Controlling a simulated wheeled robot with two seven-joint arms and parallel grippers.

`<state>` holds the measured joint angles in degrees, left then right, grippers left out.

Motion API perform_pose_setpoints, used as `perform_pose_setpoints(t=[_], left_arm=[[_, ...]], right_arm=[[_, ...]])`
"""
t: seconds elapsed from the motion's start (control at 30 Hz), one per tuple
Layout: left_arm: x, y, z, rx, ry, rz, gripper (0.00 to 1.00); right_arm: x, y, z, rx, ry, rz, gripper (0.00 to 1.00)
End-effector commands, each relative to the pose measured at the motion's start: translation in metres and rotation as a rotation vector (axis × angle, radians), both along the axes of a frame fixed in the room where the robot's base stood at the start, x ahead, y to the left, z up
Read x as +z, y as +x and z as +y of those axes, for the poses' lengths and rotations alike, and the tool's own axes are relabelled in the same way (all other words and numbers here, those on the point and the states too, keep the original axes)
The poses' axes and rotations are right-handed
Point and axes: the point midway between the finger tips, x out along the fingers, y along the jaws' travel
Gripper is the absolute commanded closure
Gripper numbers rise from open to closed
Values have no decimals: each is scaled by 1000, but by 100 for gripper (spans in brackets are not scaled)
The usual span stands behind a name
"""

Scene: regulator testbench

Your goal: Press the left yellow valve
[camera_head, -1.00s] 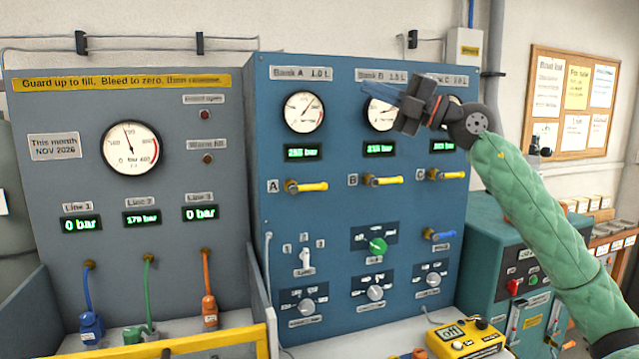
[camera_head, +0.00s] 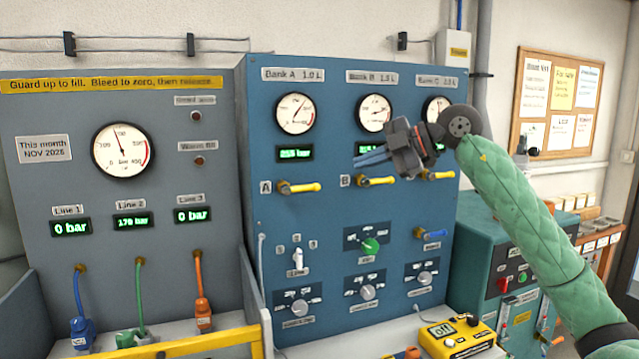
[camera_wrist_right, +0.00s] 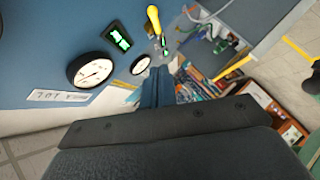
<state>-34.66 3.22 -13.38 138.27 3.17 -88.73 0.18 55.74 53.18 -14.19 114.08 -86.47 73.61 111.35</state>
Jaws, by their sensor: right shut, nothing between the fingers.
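The left yellow valve (camera_head: 298,187) is a yellow lever on a brass fitting under Bank A on the blue panel, lying about level and pointing right. Two similar yellow valves, the Bank B valve (camera_head: 376,181) and the Bank C valve (camera_head: 437,176), sit to its right. My right gripper (camera_head: 358,158) is shut and empty in front of the panel, its blue fingers pointing left and covering part of the Bank B display. In the right wrist view the shut fingers (camera_wrist_right: 157,88) show, with a yellow lever (camera_wrist_right: 153,18) beyond; I cannot tell which. My left gripper is out of view.
The blue panel (camera_head: 330,220) also carries gauges, a green knob (camera_head: 371,246), grey knobs and a blue lever (camera_head: 431,234). A grey panel (camera_head: 60,190) with hoses stands at the left. A yellow box (camera_head: 462,338) sits on the bench at the front.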

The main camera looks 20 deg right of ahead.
Motion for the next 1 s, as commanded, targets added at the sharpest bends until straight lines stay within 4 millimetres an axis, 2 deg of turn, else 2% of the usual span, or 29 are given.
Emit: perform_pose_setpoints(t=[0.37, 0.9, 1.0], left_arm=[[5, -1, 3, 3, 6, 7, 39], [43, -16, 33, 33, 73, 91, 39], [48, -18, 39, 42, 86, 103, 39]], right_arm=[[-2, 5, 7, 3, 1, -1, 100], [-34, 53, 69, 3, 1, -1, 100], [-41, 60, 74, 1, 0, -1, 100]])
